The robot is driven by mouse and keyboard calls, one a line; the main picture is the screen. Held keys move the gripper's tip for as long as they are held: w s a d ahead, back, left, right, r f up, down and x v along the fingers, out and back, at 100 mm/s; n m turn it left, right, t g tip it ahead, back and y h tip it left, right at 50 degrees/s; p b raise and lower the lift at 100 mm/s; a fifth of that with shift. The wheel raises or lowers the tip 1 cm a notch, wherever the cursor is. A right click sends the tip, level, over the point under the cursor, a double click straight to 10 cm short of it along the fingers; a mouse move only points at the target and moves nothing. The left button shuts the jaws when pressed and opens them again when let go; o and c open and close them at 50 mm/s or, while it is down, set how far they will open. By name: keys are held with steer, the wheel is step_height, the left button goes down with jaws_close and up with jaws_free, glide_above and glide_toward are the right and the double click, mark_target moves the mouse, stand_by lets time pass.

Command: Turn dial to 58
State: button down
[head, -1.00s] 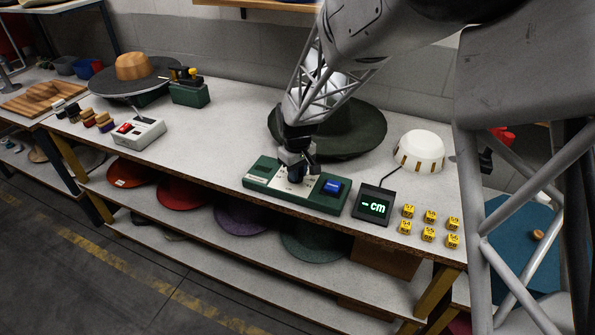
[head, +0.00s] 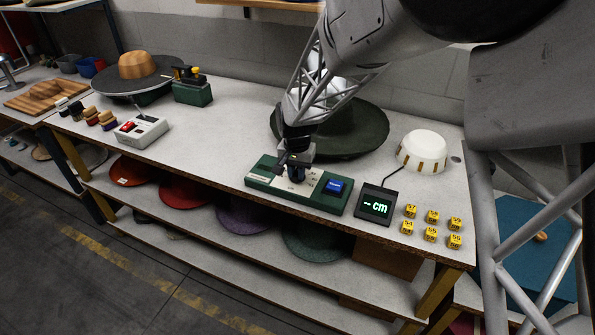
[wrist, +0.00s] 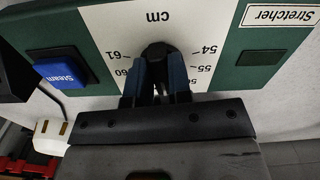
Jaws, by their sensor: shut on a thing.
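The green stretcher box (head: 330,205) stands near the front edge of the bench, with a white scale plate marked cm (wrist: 110,25). In the wrist view the plate is upside down, with 61 and 60 to the left and 54 and 55 to the right. The dark dial knob (wrist: 157,50) is at its middle. My gripper (wrist: 160,72) points down over the dial with its blue-grey fingers shut on the knob. My gripper (head: 297,172) hides the dial in the head view. The pointer and the numbers behind the fingers are hidden.
A blue Steam button (head: 335,186) is on the same box. A small display (head: 377,205) beside it reads "- cm". Several yellow cubes (head: 431,234) and a white dome (head: 423,150) stand to the right. A dark green hat (head: 355,130) lies behind.

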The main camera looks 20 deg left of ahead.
mark_target(296, 172)
steer(key=shift+a+m, duration=0.15)
steer(key=shift+m, duration=2.05)
steer(key=c, duration=1)
jaws_free()
steer(key=shift+c, duration=0.2)
steer(key=shift+r, duration=0.15)
steer(key=shift+r, duration=3.75)
